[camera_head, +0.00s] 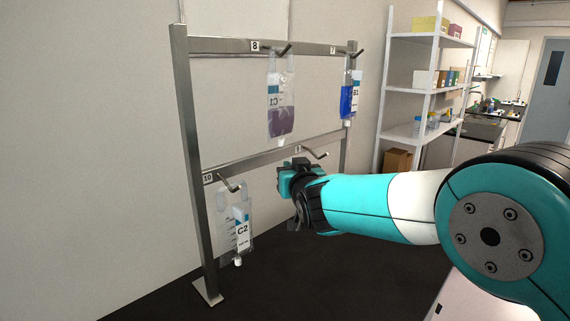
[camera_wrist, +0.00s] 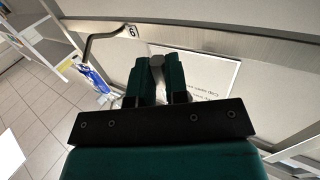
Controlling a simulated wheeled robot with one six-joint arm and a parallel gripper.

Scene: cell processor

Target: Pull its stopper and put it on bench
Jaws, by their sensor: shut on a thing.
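My gripper (camera_head: 284,181) is at the front of the metal rack, just below the hook of its lower rail, right of bag C2. In the wrist view my gripper (camera_wrist: 157,72) has its two green fingers close together on a small pale grey piece (camera_wrist: 156,62), possibly the stopper; most of it is hidden between the fingers. Bag C2 (camera_head: 240,228) hangs on the lower left hook with a white cap at its bottom. Bag C1 (camera_head: 281,100), with purple-grey contents, and bag B1 (camera_head: 348,98), with blue contents, hang from the upper rail.
The metal rack (camera_head: 186,120) stands near the wall with numbered hooks. White shelves (camera_head: 408,90) with boxes stand to its right, and a counter with a sink (camera_head: 487,128) lies farther back. In the wrist view a white panel with print (camera_wrist: 205,75) is behind the fingers.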

